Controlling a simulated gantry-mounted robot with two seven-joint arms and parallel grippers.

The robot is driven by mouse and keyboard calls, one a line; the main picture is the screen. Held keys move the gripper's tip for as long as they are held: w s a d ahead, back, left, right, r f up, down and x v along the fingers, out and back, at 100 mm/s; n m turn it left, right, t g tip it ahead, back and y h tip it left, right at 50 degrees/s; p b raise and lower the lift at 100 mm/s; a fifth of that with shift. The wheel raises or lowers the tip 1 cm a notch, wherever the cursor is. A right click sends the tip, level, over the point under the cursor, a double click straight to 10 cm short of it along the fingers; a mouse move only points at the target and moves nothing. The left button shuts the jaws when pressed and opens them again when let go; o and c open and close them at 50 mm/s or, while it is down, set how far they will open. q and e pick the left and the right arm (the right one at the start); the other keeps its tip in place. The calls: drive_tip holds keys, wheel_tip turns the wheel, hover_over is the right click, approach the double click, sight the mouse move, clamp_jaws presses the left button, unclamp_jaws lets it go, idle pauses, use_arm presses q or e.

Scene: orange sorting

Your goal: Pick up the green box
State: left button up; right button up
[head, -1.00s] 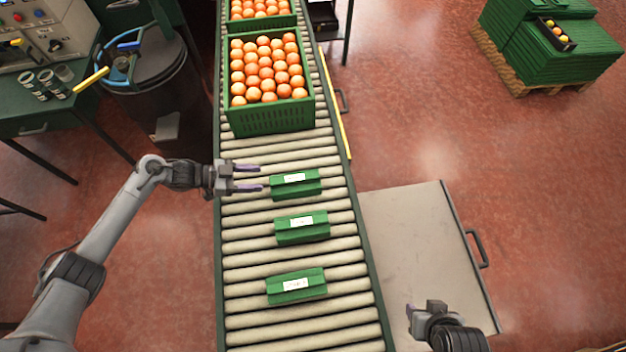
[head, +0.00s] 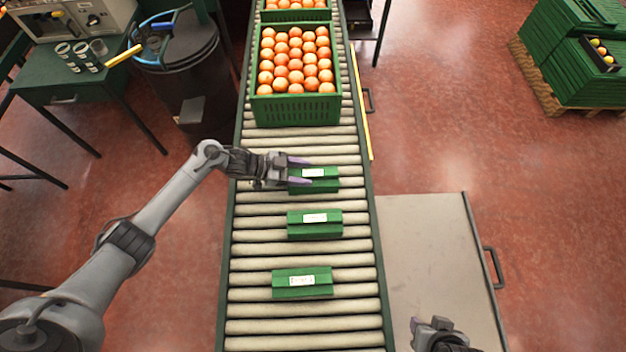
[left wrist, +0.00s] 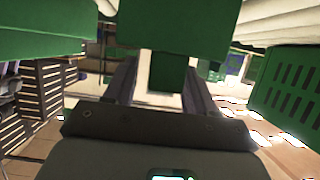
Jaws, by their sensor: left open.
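Three small green boxes with white labels lie in a row on the roller conveyor: the far box (head: 325,185), the middle box (head: 300,230) and the near box (head: 302,291). My left gripper (head: 299,171) is open at the left end of the far box, one purple fingertip on its far side and one overlapping its near side. In the left wrist view, green box surface (left wrist: 175,25) fills the space ahead of and between the open fingers (left wrist: 158,85). Contact cannot be told. My right gripper (head: 432,328) is at the bottom right, away from the boxes, its jaw opening unclear.
A green crate of oranges (head: 295,111) stands on the conveyor (head: 250,255) beyond the far box, with another behind it. A grey panel with a handle (head: 425,245) is right of the conveyor. A dark bin (head: 180,70) and a green table (head: 60,80) are at the left.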

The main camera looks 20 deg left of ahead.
use_arm(q)
drive_tip(key=shift+w+d+f, duration=0.3)
drive_tip(key=shift+d, duration=0.3)
drive_tip(key=shift+a, duration=0.1)
drive_tip(key=shift+c, duration=0.9)
clamp_jaws()
drive_tip(key=shift+r, duration=0.15)
